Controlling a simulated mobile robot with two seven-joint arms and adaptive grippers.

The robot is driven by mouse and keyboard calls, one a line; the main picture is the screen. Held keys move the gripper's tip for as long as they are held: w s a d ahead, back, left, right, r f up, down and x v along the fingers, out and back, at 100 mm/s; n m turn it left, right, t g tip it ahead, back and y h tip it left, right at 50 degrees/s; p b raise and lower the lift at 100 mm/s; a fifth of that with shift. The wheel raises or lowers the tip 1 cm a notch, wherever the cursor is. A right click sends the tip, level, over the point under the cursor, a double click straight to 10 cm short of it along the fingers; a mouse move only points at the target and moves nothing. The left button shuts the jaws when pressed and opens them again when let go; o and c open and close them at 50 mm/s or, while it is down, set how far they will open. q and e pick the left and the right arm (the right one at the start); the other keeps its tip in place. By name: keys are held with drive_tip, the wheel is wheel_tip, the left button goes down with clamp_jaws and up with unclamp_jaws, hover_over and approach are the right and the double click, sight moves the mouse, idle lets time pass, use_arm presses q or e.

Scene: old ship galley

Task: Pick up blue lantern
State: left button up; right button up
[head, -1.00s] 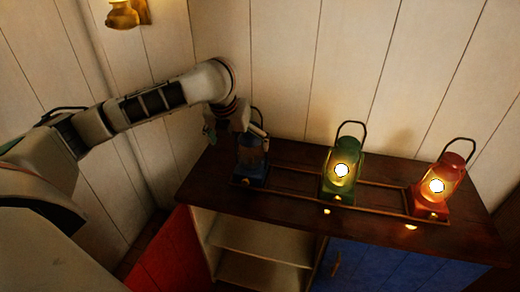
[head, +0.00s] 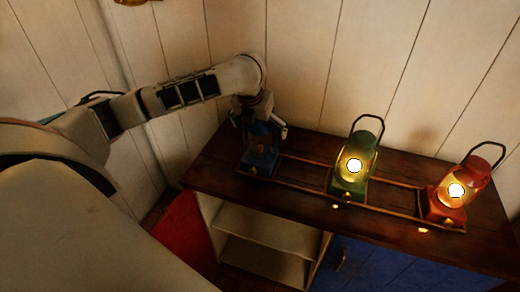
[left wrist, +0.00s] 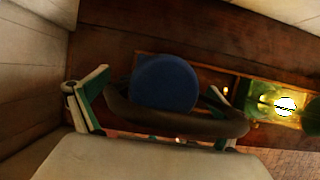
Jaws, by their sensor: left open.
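The blue lantern (head: 259,152) stands upright and unlit at the left end of the dark wooden counter. My left gripper (head: 259,126) is directly over its top, pointing down and open. In the left wrist view the lantern's round blue cap (left wrist: 165,82) lies between the spread green-padded fingers of the gripper (left wrist: 155,98). The dark carrying handle (left wrist: 175,119) arcs across in front of the cap, close to the fingers. Whether a finger touches the handle, I cannot tell. The lantern's lower body is hidden in the wrist view. My right gripper is not seen.
A lit green lantern (head: 352,168) and a lit red lantern (head: 455,188) stand to the right on the counter (head: 300,152). A low wooden rail frame (head: 305,186) runs along the lanterns. The plank wall (head: 300,60) is close behind. Open shelves (head: 265,230) are below.

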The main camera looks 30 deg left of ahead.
use_arm(q)
drive_tip(key=shift+w+f, duration=0.15)
drive_tip(key=shift+f, duration=0.05)
drive_tip(key=c, duration=1.7)
drive_tip(key=shift+r, duration=0.1)
drive_tip(key=c, duration=0.5)
drive_tip(key=shift+r, duration=0.1)
